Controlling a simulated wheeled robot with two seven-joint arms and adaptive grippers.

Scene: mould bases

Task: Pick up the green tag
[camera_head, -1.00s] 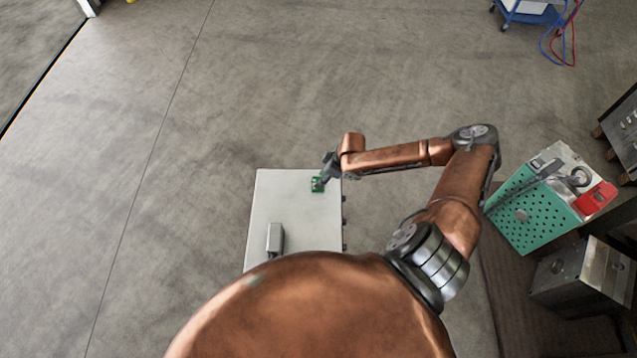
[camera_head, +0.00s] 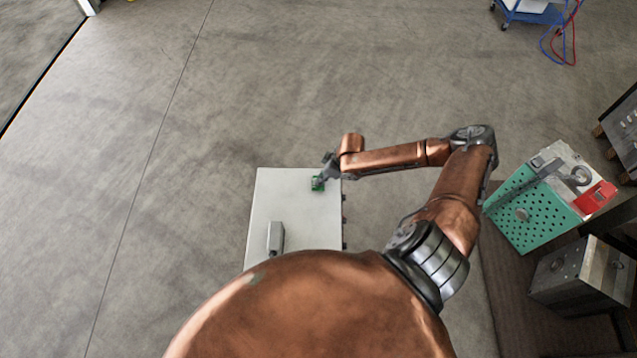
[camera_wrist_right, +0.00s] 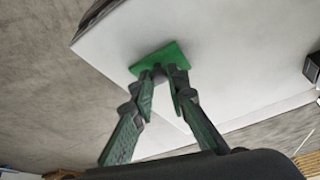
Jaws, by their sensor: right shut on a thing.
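The green tag (camera_head: 317,188) is a small flat green piece at the far right part of the white tabletop (camera_head: 290,205). In the right wrist view the green tag (camera_wrist_right: 160,58) shows as a green plate at the fingertips. My right gripper (camera_wrist_right: 160,72) is shut on a part of it, and its fingers hide that part. In the head view my right gripper (camera_head: 321,181) comes down over the tag from the right. Whether the tag touches the tabletop, I cannot tell. My left gripper is not in view.
A grey block (camera_head: 275,237) stands on the near part of the white top. To the right are a green perforated box (camera_head: 525,212) with a red item (camera_head: 596,197) and a metal block (camera_head: 580,278). A blue cart (camera_head: 530,12) stands far back. The floor left is clear.

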